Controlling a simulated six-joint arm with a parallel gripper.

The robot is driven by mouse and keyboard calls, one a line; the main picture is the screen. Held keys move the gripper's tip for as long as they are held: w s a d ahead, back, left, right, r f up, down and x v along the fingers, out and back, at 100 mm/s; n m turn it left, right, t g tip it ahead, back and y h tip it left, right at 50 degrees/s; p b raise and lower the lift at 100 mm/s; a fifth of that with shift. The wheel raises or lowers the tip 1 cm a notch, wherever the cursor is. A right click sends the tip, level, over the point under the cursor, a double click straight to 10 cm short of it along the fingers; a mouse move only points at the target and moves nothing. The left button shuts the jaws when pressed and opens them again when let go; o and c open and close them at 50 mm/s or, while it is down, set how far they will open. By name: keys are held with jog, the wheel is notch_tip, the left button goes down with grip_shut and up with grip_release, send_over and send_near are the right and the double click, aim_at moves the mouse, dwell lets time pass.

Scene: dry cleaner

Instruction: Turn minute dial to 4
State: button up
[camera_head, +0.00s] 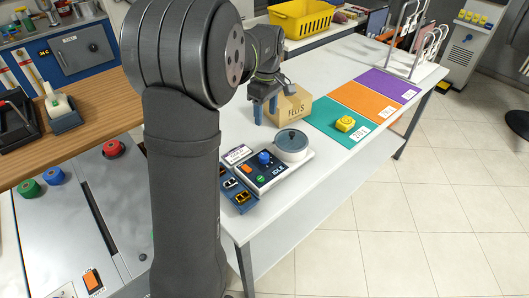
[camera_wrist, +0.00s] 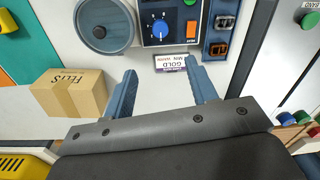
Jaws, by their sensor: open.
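The minute dial is a blue knob (camera_head: 264,157) on the dark control panel of a small white machine (camera_head: 300,163) on the white table. In the wrist view the blue knob (camera_wrist: 160,28) has small white marks around it, too small to read, so I cannot tell its setting. My gripper (camera_head: 265,108) is above the table, behind the machine and apart from the knob. In the wrist view my gripper (camera_wrist: 163,77) has its two blue fingers spread with nothing between them. The knob lies beyond the fingertips.
A small label card (camera_wrist: 181,62) lies beside the panel. A FELIS box (camera_head: 291,107) stands near my gripper. Coloured mats with a yellow object (camera_head: 345,124) lie rightward.

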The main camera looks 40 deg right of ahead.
aim_at(264, 155)
jog(key=f, duration=1.6)
jog(key=shift+s+a+f, duration=0.1)
jog(key=shift+a+f, duration=0.2)
jog(key=shift+f, duration=0.05)
jog(key=c, duration=1)
